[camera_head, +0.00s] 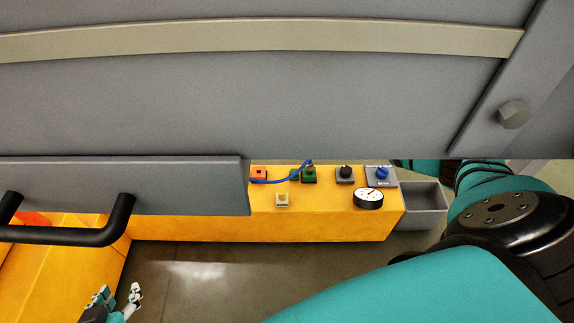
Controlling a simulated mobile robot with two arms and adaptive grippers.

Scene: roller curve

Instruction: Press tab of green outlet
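The green outlet (309,177) is a small green block on top of the yellow bench (220,228), right of the orange block. A blue cable (290,180) arches into its top from the left. A smaller green part shows at its left side; whether this is the tab I cannot tell. My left gripper (120,298) is at the bottom left, in front of and well away from the outlet. Its fingers are apart with nothing seen between them. My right arm comes in from the right; its gripper is out of view.
An orange block (258,173), a beige switch (282,200), a black knob (345,174), a blue knob (382,173) and a round gauge (368,198) share the bench. A grey bin (423,205) adjoins its right end. A large grey panel (250,90) hangs across the top. A black handle (75,235) juts out left.

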